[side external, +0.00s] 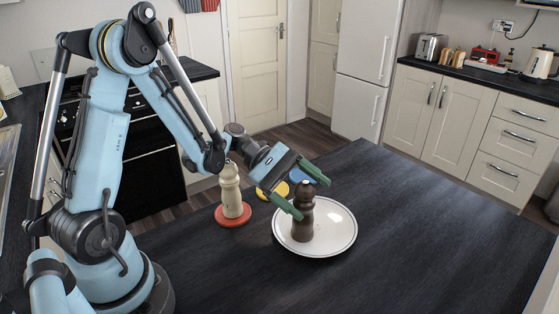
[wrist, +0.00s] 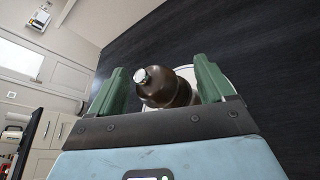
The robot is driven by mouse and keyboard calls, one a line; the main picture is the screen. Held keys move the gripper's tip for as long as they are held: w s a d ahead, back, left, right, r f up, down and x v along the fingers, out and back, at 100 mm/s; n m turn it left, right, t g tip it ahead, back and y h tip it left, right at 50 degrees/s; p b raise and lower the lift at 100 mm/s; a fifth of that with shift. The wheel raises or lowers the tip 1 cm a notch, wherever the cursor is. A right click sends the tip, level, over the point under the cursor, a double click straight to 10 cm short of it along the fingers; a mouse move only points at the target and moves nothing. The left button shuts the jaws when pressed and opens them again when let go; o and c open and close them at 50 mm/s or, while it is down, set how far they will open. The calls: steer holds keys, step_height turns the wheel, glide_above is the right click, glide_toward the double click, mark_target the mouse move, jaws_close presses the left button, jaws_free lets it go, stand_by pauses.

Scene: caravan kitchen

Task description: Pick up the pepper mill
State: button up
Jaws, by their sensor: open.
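A dark brown pepper mill (side external: 303,212) stands upright on a white plate (side external: 338,243) on the dark table. A second, cream-coloured mill (side external: 231,190) stands on a red coaster (side external: 233,220) to its left. My gripper (side external: 307,196) is open, its green fingers at the upper part of the brown mill. In the wrist view the brown mill (wrist: 166,88), with its silver top knob, shows between the two open fingers (wrist: 163,85). I cannot tell whether either finger touches it. The mill's lower part is hidden in the wrist view.
The table (side external: 430,235) is clear to the right of the plate. Counters with a toaster (side external: 431,46) and a kettle (side external: 540,63) stand far back.

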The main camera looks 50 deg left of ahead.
steer(key=shift+w+d+f, duration=0.2)
steer(key=shift+d+f, duration=0.05)
steer(key=shift+d, duration=0.35)
steer(key=shift+c, duration=0.4)
steer(key=c, duration=1.4)
steer(key=shift+o, duration=0.2)
steer(key=shift+r, duration=0.15)
